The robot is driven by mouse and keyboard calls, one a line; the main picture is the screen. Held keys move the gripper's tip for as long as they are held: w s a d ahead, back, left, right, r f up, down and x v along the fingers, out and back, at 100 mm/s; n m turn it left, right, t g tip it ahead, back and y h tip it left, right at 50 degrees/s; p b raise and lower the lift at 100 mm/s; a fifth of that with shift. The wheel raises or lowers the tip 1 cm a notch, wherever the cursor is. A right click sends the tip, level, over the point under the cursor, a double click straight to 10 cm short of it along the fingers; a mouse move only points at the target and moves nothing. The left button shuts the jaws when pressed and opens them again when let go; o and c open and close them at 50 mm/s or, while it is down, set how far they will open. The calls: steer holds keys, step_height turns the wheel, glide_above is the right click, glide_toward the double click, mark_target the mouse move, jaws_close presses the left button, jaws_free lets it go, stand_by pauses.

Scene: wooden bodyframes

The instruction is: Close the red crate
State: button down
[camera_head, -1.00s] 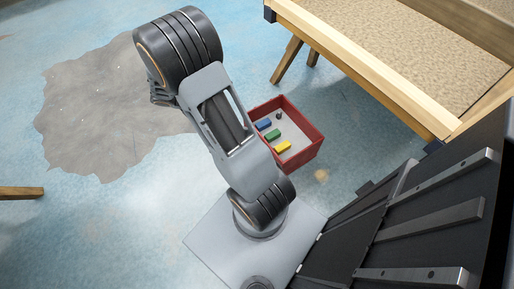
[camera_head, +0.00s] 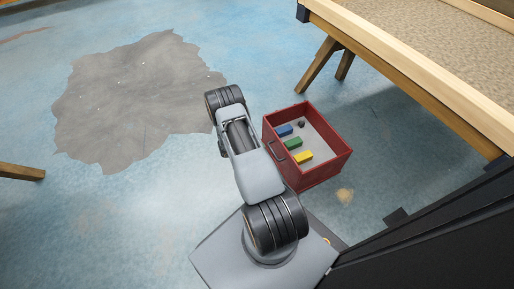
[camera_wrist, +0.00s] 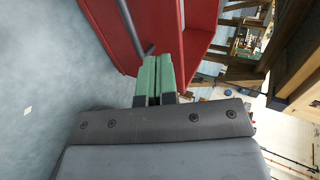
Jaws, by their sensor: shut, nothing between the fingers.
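The red crate (camera_head: 326,171) stands on the blue floor right of my arm in the head view, open at the top. Blue, green (camera_head: 293,143) and yellow blocks and a small dark ball lie inside it. A dark handle (camera_head: 278,151) is on its left wall, beside my arm. In the wrist view, red crate panels (camera_wrist: 103,22) fill the upper part, with a grey bar, likely the handle (camera_wrist: 127,22), just ahead of my fingers. My gripper (camera_wrist: 157,60) has green fingers pressed together, empty, close to the red panels; contact cannot be told. My arm hides it in the head view.
A wooden-framed table (camera_head: 420,90) with a tan top stands at the upper right, its leg (camera_head: 318,66) behind the crate. A wooden bar (camera_head: 20,172) shows at the left edge. The floor with a grey patch (camera_head: 130,100) is clear left of my arm.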

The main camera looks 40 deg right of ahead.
mark_target(280, 143)
steer(key=b+x, duration=0.1)
steer(key=x, duration=0.3)
steer(key=r+b+x, duration=0.1)
steer(key=b+x, duration=0.1)
steer(key=x, duration=0.2)
steer(key=shift+s+d, duration=0.1)
steer(key=shift+d, duration=0.1)
steer(key=shift+s+d+r, duration=0.15)
steer(key=shift+s+d, duration=0.05)
steer(key=shift+d, duration=0.4)
